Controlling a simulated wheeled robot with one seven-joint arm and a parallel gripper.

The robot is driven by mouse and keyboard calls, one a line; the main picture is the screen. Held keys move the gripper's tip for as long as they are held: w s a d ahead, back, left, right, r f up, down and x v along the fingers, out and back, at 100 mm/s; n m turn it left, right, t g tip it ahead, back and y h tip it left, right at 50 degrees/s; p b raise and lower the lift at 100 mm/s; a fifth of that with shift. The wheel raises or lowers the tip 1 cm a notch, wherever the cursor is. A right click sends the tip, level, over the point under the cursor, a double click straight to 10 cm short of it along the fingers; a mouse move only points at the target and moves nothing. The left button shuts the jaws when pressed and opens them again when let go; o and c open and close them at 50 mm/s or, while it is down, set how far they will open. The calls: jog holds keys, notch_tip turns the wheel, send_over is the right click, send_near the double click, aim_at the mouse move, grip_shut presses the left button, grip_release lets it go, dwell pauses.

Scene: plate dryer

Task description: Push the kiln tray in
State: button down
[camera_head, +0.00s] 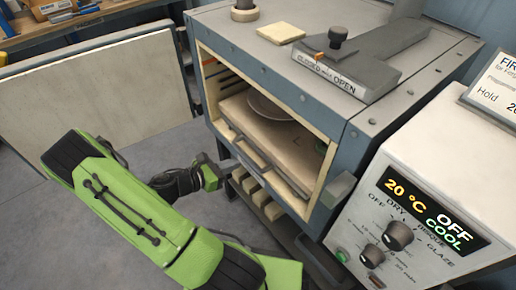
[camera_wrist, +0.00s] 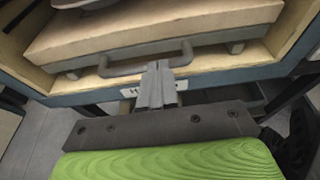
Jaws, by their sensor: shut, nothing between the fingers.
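The kiln tray (camera_head: 268,134) is a thick pale slab inside the open kiln chamber, with a dark bar handle (camera_head: 249,153) on its front edge. A round plate (camera_head: 270,107) lies on it. In the wrist view the tray (camera_wrist: 150,32) fills the upper part, with its grey handle (camera_wrist: 146,63) across the front. My gripper (camera_head: 230,162) is in front of the tray at the handle; in the wrist view its shut fingers (camera_wrist: 158,70) reach up to the handle's middle. I cannot tell whether they touch it. The tray's rear is hidden inside the chamber.
The kiln door (camera_head: 95,95) stands swung open at left. The control box (camera_head: 420,185) at right reads 20 °C, OFF, COOL. Pale blocks (camera_head: 258,198) sit on a shelf below the chamber. Grey floor is clear at left.

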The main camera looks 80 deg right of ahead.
aim_at(265, 149)
jog(key=b+x, duration=0.2)
jog(key=x, duration=0.7)
jog(key=shift+s+d, duration=0.2)
jog(key=shift+s, duration=0.15)
jog(key=shift+s+d+r, duration=0.1)
jog(key=shift+s+d, duration=0.2)
jog(key=s+d+p, duration=0.2)
jog(key=d, duration=0.1)
jog(key=shift+s, duration=0.35)
jog(key=shift+r, duration=0.1)
jog(key=shift+r, duration=0.1)
